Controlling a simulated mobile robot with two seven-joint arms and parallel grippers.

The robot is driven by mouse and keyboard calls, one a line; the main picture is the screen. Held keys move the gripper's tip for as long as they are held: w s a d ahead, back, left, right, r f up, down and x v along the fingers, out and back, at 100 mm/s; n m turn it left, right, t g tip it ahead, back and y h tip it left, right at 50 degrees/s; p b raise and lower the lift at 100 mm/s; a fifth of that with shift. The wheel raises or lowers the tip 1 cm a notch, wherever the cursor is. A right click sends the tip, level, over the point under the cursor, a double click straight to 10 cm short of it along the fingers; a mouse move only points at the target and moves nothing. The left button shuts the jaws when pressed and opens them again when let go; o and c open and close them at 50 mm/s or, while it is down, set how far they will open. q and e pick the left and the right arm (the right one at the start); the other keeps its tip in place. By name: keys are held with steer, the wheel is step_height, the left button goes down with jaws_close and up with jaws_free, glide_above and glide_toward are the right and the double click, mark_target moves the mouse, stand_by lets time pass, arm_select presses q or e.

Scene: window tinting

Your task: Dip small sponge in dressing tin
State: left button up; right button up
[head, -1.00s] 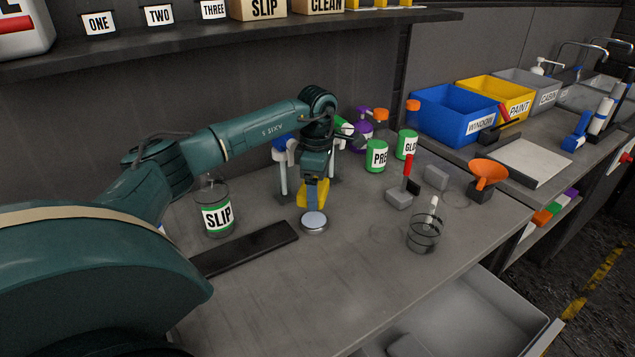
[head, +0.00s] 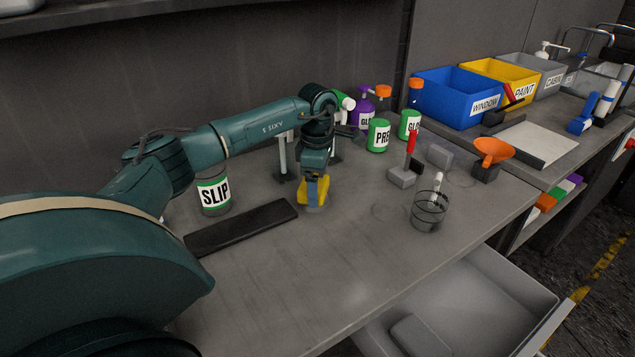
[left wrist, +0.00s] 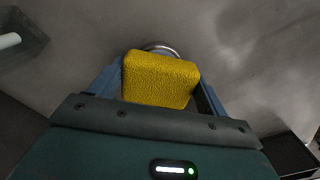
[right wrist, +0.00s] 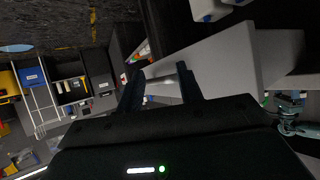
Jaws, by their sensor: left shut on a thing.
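My left gripper (head: 314,192) is shut on the yellow sponge (left wrist: 158,80) and points down at the worktop. The sponge also shows in the head view (head: 312,188). The small round metal dressing tin (head: 316,209) is mostly hidden behind and under the sponge; its curved rim shows past the sponge in the left wrist view (left wrist: 160,46). The sponge is over the tin, but I cannot tell if it touches what is inside. My right gripper (right wrist: 160,88) is open, its fingers apart, beside the pale drawer; it is not in the head view.
A SLIP jar (head: 214,193) and a dark flat bar (head: 240,228) lie left of the tin. An open drawer (head: 500,290) juts out in front. The front middle worktop is clear.

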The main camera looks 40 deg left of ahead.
stand_by(0.4)
arm_select(q)
steer(key=shift+f, duration=0.45)
stand_by(0.3)
steer(key=shift+f, duration=0.1)
stand_by(1.0)
steer(key=shift+r+p, duration=2.7)
steer(key=shift+r, duration=0.9)
